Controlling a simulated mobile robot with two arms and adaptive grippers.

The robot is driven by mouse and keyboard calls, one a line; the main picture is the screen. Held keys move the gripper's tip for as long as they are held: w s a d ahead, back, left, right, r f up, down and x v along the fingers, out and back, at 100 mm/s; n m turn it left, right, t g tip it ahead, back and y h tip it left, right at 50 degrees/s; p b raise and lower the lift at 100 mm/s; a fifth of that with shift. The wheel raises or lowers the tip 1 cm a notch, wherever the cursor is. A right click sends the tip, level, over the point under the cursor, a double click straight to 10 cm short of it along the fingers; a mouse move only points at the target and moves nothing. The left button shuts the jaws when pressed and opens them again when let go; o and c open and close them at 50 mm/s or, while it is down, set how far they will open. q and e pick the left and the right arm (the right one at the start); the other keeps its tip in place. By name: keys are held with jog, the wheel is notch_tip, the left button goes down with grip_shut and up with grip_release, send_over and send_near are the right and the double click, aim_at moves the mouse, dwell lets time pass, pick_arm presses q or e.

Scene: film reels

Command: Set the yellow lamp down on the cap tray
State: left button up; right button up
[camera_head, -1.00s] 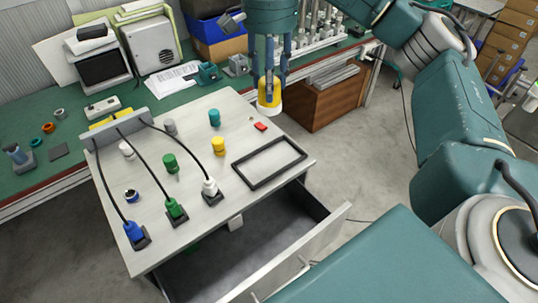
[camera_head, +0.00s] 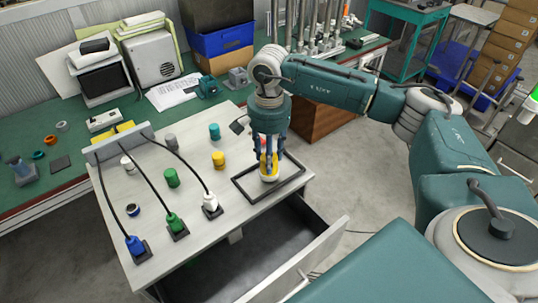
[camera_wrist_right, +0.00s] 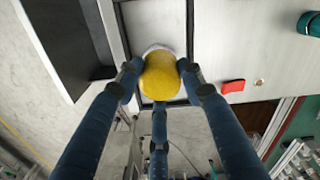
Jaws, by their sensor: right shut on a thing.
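The yellow lamp (camera_head: 269,172), with a yellow dome and a white base, is held upright by my right gripper (camera_head: 267,166). The fingers are shut around its dome, which also shows in the right wrist view (camera_wrist_right: 160,76). The cap tray (camera_head: 283,186) is a flat rectangle with a black rim on the light table. The lamp is over the inside of the tray, low down; I cannot tell whether its base touches the tray floor. In the right wrist view the tray rim (camera_wrist_right: 190,28) passes beside the lamp. My left gripper is not in view.
A yellow cap (camera_head: 218,159), a green cap (camera_head: 172,178) and a teal cap (camera_head: 214,131) stand left of the tray. Cabled plugs, such as the white one (camera_head: 210,203), line the table's left side. An open drawer (camera_head: 300,262) juts out in front.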

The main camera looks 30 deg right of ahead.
jog(key=shift+f, duration=0.35)
jog(key=shift+f, duration=0.15)
jog(key=o, duration=1.2)
